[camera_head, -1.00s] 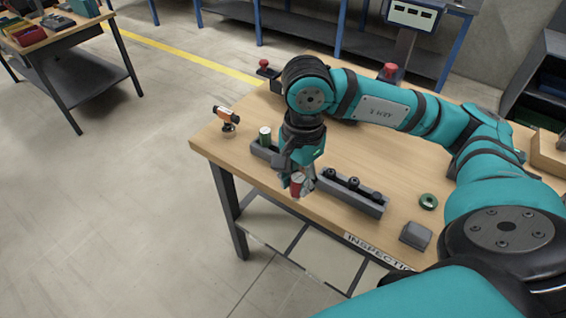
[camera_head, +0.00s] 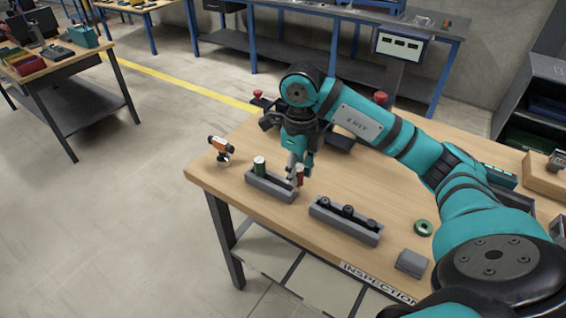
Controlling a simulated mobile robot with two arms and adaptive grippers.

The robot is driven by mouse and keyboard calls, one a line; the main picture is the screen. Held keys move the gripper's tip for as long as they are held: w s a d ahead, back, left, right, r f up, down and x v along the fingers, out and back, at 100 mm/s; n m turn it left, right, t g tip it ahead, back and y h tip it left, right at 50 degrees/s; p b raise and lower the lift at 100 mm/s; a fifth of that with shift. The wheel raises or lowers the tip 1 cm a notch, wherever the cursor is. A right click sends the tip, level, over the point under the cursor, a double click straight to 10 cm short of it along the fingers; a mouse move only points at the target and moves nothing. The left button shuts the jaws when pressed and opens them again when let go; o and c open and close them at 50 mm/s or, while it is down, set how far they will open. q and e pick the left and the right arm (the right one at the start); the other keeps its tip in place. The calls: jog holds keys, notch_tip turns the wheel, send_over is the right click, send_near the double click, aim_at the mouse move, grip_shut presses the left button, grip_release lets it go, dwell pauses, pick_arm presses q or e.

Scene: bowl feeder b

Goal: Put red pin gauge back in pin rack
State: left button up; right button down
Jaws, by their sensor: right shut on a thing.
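My right gripper (camera_head: 296,172) is shut on the red pin gauge (camera_head: 299,176), pointing down. It is at the right end of a grey rack (camera_head: 267,190). The gauge is upright and partly hidden by the fingers. I cannot tell whether its lower end is inside the rack or just above or behind it. A green pin gauge (camera_head: 260,167) stands upright in the left end of this rack. My left gripper is not in view.
A second grey rack (camera_head: 344,228) with black knobbed pieces stands just right. An orange and black tool (camera_head: 221,149) is near the left table edge. A green ring (camera_head: 423,228) and a grey block (camera_head: 411,263) lie to the right.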

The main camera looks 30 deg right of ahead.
jog(key=w+f+p, duration=0.2)
jog(key=w+f, duration=0.2)
jog(key=w, duration=0.2)
jog(key=shift+w+d+p, duration=0.15)
jog(key=shift+p, duration=0.25)
jog(key=shift+f, duration=0.15)
jog(key=shift+f+b, duration=0.5)
jog(key=shift+b, duration=0.05)
jog(key=c, duration=1)
grip_release()
jog(key=shift+c, duration=0.2)
jog(key=shift+r, duration=0.1)
